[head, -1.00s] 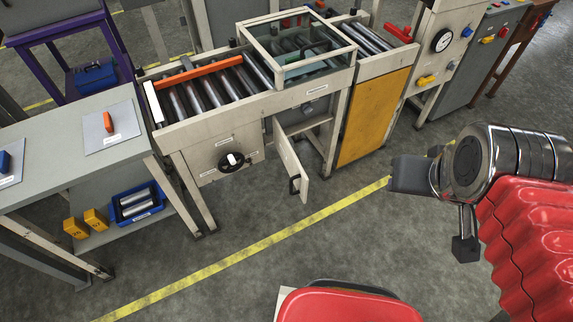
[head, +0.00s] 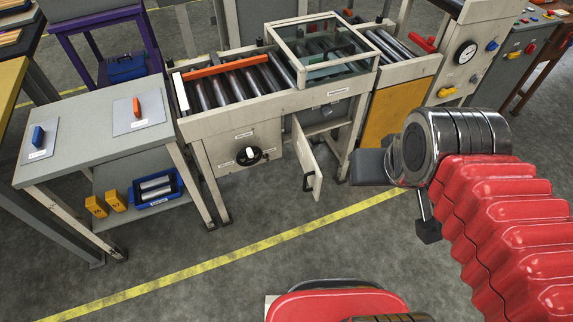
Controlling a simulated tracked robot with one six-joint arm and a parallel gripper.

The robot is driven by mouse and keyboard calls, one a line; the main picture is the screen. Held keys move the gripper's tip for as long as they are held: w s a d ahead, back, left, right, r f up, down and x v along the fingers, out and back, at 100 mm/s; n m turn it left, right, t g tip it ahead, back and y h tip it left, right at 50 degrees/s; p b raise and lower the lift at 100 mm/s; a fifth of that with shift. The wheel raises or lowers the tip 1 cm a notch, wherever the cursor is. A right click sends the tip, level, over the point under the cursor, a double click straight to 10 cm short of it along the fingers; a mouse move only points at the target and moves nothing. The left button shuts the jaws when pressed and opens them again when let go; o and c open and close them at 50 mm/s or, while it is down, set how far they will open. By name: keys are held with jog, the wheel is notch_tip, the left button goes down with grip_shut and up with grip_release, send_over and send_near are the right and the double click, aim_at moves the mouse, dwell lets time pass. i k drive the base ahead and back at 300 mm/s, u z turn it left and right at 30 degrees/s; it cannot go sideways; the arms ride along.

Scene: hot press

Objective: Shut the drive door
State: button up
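The drive door (head: 302,150) is a pale hinged panel under the roller bench. It stands ajar, swung out toward me, with a dark pull handle (head: 308,183) on its face. The compartment behind it is partly visible and dark. My gripper (head: 396,200) is to the right of the door in the picture, apart from it. Its two dark fingers are spread and nothing shows between them.
A roller bench (head: 235,117) with a glazed guard frame (head: 325,67) stands above the door. The floor (head: 250,215) in front is clear.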

aim_at(313, 174)
jog(key=u, duration=0.15)
jog(key=i, duration=1)
jog(key=u, duration=0.3)
jog(key=k, duration=0.65)
jog(key=u, duration=0.6)
jog(key=k, duration=0.65)
jog(key=u, duration=0.15)
jog(key=i, duration=0.8)
jog(key=u, duration=0.2)
